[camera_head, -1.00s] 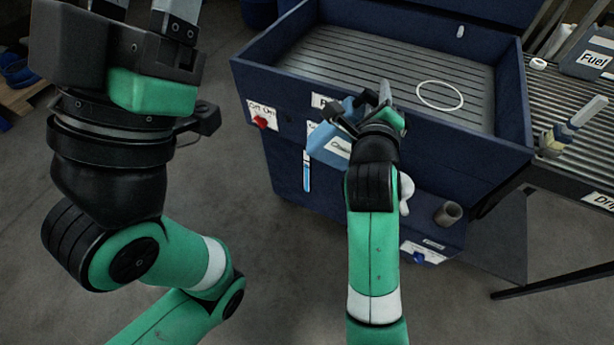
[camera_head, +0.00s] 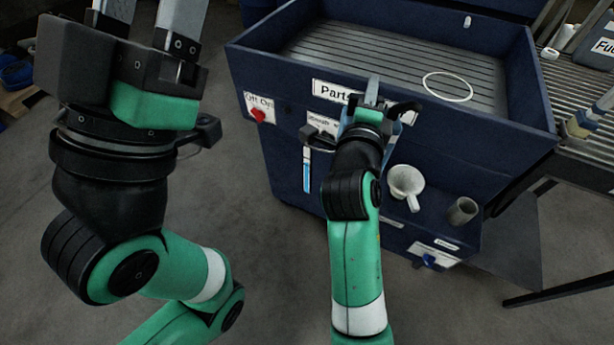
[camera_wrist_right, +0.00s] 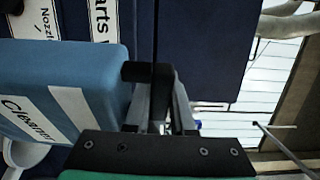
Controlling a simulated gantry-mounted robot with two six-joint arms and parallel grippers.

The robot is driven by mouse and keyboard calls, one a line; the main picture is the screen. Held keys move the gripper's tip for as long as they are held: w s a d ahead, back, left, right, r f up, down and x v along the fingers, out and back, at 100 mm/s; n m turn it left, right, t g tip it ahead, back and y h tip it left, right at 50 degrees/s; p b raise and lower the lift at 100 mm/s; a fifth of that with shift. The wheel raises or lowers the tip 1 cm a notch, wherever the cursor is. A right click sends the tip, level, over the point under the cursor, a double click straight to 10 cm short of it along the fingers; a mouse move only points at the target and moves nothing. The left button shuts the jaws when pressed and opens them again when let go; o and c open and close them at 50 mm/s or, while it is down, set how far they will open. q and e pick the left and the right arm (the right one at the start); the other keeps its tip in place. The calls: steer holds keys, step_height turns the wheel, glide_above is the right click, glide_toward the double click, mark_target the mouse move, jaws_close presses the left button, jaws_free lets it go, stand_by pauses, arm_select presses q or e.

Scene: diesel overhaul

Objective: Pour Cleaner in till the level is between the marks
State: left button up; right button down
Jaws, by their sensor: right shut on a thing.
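The light blue Cleaner container (camera_wrist_right: 95,65) is held in my right gripper (camera_head: 374,88). Its label reads sideways in the right wrist view, and in the head view the gripper and wrist hide most of it. They are in front of the parts washer (camera_head: 265,165). A level tube (camera_head: 307,170) with blue liquid is on the washer's front, left of my right gripper; its marks are too small to read. A white cup-shaped filler or funnel (camera_head: 405,182) is at the front, below and right of the gripper. My left gripper (camera_head: 148,15) is raised at upper left, fingers apart and empty, tips cut off.
A red knob (camera_head: 258,116) is on the washer's left front. A grey cup (camera_head: 462,210) and a blue valve (camera_head: 429,260) are lower right. A white ring (camera_head: 447,87) lies on the slatted top. A roller table (camera_head: 575,110) with a Fuel can stands right.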

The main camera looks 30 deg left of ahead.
steer(key=shift+a+r, duration=0.1)
steer(key=shift+r, duration=0.05)
steer(key=s+a+r, duration=0.2)
steer(key=s+a, duration=0.1)
steer(key=a, duration=0.5)
steer(key=shift+s+a, duration=0.15)
steer(key=shift+s, duration=0.1)
stand_by(0.5)
